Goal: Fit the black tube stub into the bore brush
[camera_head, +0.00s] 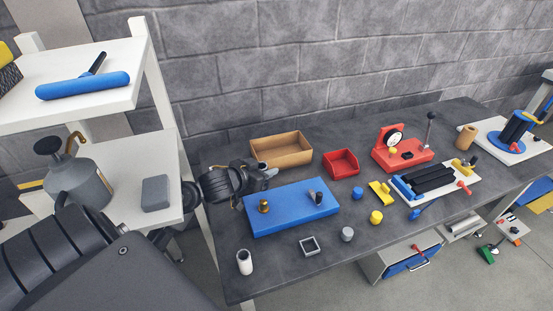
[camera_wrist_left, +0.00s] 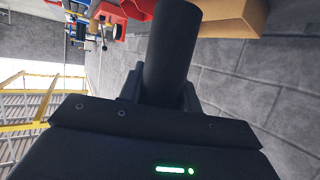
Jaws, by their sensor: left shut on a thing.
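My left gripper (camera_head: 265,174) is above the back left corner of the blue block (camera_head: 290,222). In the left wrist view, the gripper (camera_wrist_left: 161,88) is shut on a black tube stub (camera_wrist_left: 172,50), which sticks out beyond the fingers. In the head view I cannot make out the stub clearly. On the blue block stand a brass-coloured fitting (camera_head: 263,207) and a small dark grey piece (camera_head: 316,197), apart from each other. I cannot tell for certain which piece is the bore brush. My right gripper is not in view.
A tan tray (camera_head: 283,163) and a red bin (camera_head: 341,174) stand behind the block. A white cylinder (camera_head: 244,262), a grey square frame (camera_head: 309,246) and yellow pieces (camera_head: 376,217) lie in front and right. A white shelf rack (camera_head: 165,90) borders the left.

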